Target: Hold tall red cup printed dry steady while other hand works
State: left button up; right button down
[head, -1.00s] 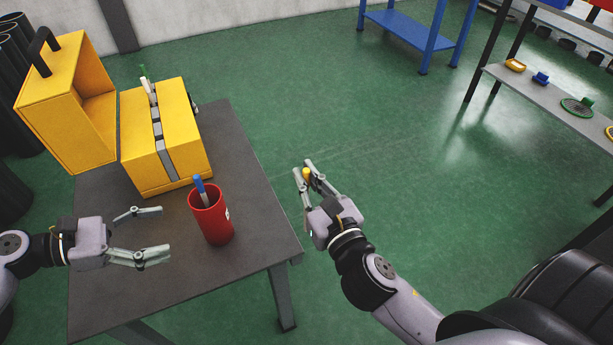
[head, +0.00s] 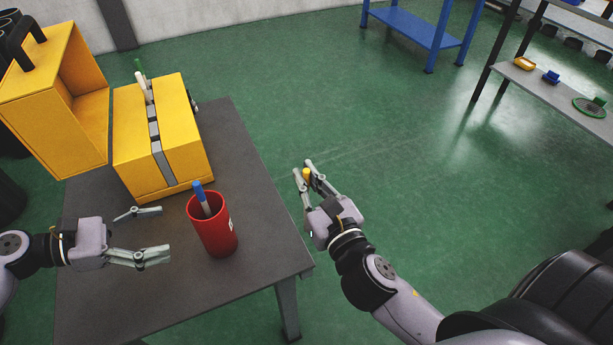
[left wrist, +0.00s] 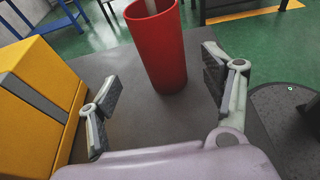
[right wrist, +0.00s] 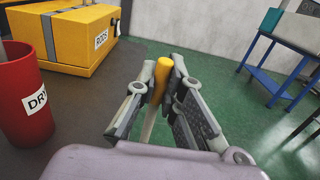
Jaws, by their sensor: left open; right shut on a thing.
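The tall red cup (head: 214,230) stands upright on the dark table, with a blue-capped marker (head: 201,196) leaning in it. Its white label, partly readable as "DR", shows in the right wrist view (right wrist: 36,99). My left gripper (head: 152,232) is open to the left of the cup, its fingers pointing at it. In the left wrist view the cup (left wrist: 158,50) stands beyond and between the open fingertips, untouched. My right gripper (head: 306,172) is shut on a yellow-capped marker (right wrist: 161,80), held in the air off the table's right edge.
Shelves with small parts are at far right.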

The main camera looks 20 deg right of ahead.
aim_at(208, 240)
pick_arm(q)
notch_tip(208, 240, down, 6)
jog(key=b, duration=0.5)
jog(key=shift+r, duration=0.15)
jog(key=shift+d, duration=0.45)
jog(key=p+x, duration=0.2)
jog(key=x, duration=0.2)
jog(key=shift+d, duration=0.35)
jog(key=b+x, duration=0.1)
jog(key=x, duration=0.2)
jog(key=shift+f, duration=0.3)
jog(key=shift+d+f+b, duration=0.15)
jog(key=shift+d+b, duration=0.2)
jog(key=shift+d, duration=0.3)
jog(key=shift+c, duration=0.5)
jog(key=c, duration=0.6)
